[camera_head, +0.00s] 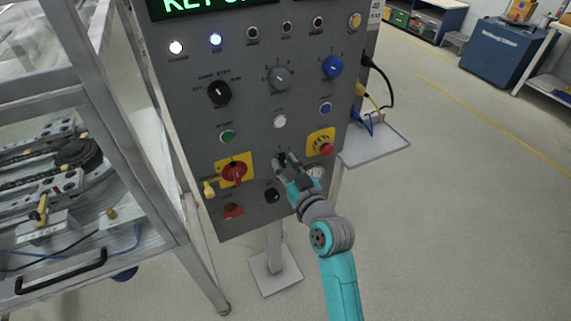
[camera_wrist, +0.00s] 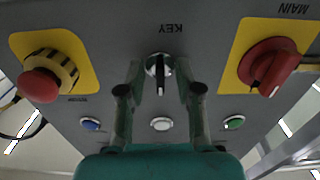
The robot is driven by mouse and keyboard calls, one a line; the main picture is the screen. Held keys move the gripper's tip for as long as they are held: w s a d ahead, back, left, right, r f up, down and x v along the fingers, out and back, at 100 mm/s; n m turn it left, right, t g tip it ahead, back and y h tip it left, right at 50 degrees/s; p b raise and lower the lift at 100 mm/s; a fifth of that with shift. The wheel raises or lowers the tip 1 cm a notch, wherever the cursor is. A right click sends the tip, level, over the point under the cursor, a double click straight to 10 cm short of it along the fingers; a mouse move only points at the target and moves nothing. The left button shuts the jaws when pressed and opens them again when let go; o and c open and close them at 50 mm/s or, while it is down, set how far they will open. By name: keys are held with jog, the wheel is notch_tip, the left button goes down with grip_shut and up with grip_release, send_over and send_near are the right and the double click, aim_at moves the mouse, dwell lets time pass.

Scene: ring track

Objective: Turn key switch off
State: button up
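The key switch (camera_wrist: 158,65) is a round silver lock with a dark key or lever in it. It sits under the upside-down label KEY in the wrist view. The lever stands upright in that picture. My gripper (camera_wrist: 159,76) is open, with one finger on each side of the switch and a gap to the lever on both sides. In the head view my gripper (camera_head: 283,161) is at the lower middle of the grey control panel (camera_head: 250,120) and hides the key switch. A green-lit display (camera_head: 215,5) at the panel's top reads "KEY O", the rest cut off.
Close by are a red rotary MAIN switch (camera_head: 234,173) on yellow, a red emergency stop button (camera_head: 326,149) on yellow, a white button (camera_head: 280,121) and a black knob (camera_head: 272,195). A metal frame (camera_head: 150,170) stands left.

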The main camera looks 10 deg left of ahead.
jog(key=v, duration=1.2)
dwell(0.5)
jog(key=s+d+f+m+h, duration=0.3)
jog(key=s+d+f, duration=0.35)
jog(key=s, duration=0.25)
jog(key=s+d+f+m+h, duration=0.2)
jog(key=s+d+f+h, duration=0.2)
jog(key=s+d+f, duration=0.3)
jog(key=s+d+r+m+h, duration=0.1)
jog(key=s+d+r, duration=0.1)
jog(key=s, duration=1)
jog(key=s+d+r+m+h, duration=0.1)
jog(key=s+d, duration=0.3)
jog(key=s, duration=0.8)
jog(key=shift+d+r+h, duration=0.2)
jog(key=shift+r+h, duration=0.3)
jog(key=shift+r, duration=0.4)
jog(key=shift+a, duration=0.1)
